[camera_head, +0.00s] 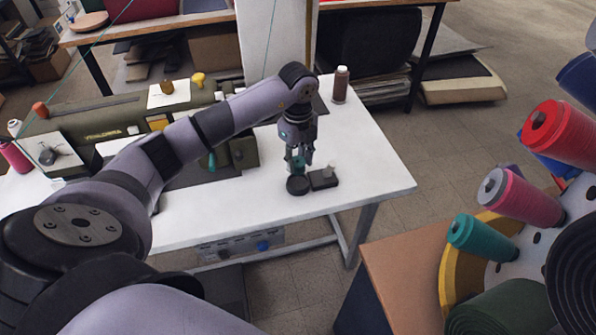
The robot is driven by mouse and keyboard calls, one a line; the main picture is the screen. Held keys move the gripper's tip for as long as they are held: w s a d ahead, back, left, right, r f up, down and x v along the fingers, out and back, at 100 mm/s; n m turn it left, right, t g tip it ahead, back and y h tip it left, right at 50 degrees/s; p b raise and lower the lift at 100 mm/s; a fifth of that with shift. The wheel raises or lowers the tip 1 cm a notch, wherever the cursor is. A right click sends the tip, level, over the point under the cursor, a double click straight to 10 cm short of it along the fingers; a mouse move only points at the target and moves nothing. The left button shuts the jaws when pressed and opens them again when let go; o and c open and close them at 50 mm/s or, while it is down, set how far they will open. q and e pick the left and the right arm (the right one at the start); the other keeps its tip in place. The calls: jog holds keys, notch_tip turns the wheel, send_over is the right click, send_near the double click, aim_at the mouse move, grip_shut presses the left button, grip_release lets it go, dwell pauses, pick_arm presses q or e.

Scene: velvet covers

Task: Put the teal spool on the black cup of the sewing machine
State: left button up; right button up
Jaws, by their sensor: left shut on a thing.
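My left gripper (299,157) points down over the white sewing table and is shut on a small teal spool (298,164), partly hidden by the fingers. The round black cup (297,186) is right below the spool, near the table's front edge. I cannot tell whether the spool touches the cup. The green sewing machine (115,132) stands on the table at the left, partly behind my left arm. My right gripper is not in view.
A small black block (323,180) with a pale knob is beside the cup. A brown bottle (341,85) stands at the table's back. At the right, a rack holds a red spool (560,135), a pink spool (521,196) and another teal spool (482,238). The table's right end is clear.

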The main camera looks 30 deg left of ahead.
aim_at(298, 162)
pick_arm(q)
notch_tip(298, 162, down, 6)
jog(key=shift+r+p, duration=0.15)
jog(key=shift+p, duration=0.15)
jog(key=shift+f, duration=0.2)
jog(key=o, duration=0.9)
jog(key=shift+c, duration=0.2)
jog(key=shift+r, duration=0.1)
notch_tip(298, 162, up, 12)
jog(key=shift+r+b, duration=0.1)
jog(key=shift+b, duration=0.95)
